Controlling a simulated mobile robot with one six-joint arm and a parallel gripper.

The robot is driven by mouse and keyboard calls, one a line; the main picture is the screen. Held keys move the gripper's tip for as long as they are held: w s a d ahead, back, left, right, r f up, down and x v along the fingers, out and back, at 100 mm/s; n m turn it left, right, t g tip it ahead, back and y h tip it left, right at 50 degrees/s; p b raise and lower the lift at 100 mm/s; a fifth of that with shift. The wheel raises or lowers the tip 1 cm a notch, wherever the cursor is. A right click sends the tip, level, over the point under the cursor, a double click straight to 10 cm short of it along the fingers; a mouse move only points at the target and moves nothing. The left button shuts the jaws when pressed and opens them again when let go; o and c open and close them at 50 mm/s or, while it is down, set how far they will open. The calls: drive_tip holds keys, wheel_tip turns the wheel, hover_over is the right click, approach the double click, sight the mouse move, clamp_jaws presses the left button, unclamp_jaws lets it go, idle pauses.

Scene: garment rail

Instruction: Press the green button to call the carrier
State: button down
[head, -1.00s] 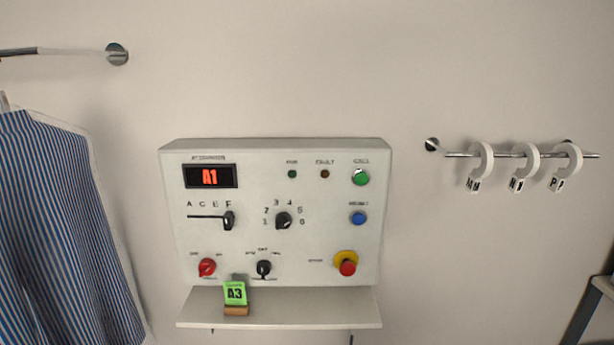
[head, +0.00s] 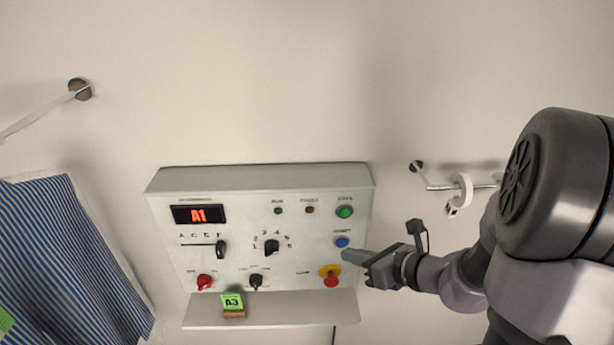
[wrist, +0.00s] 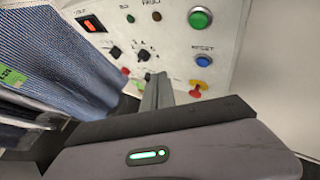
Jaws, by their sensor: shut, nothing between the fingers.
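The green button (head: 345,211) sits at the upper right of the white control panel (head: 300,190), under a small label. It also shows in the wrist view (wrist: 200,18), near the top, above the blue button. My gripper (head: 346,256) is shut and empty. In the head view its tip is below and slightly right of the green button, just under the blue button. In the wrist view the fingers (wrist: 157,92) point toward the panel, below and left of the green button. I cannot tell how far the tip is from the panel face.
The blue reset button (head: 342,242) and the red-yellow emergency stop (head: 330,277) are close to my gripper. A green A3 tag (head: 232,302) stands on the shelf (head: 285,310).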

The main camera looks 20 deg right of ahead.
sight(345, 213)
drive_tip(key=shift+w+d+m, duration=0.2)
drive_tip(key=shift+d+m, duration=0.4)
drive_tip(key=shift+d, duration=0.05)
drive_tip(key=w+d+p, duration=0.1)
drive_tip(key=w+d, duration=0.1)
drive_tip(key=w, duration=0.6)
drive_tip(key=shift+w+d+p, duration=0.15)
drive_tip(key=shift+w+p, duration=0.1)
drive_tip(key=shift+p, duration=0.15)
drive_tip(key=shift+w, duration=0.15)
idle(1.3)
drive_tip(key=shift+w+d, duration=0.1)
drive_tip(key=shift+w, duration=0.2)
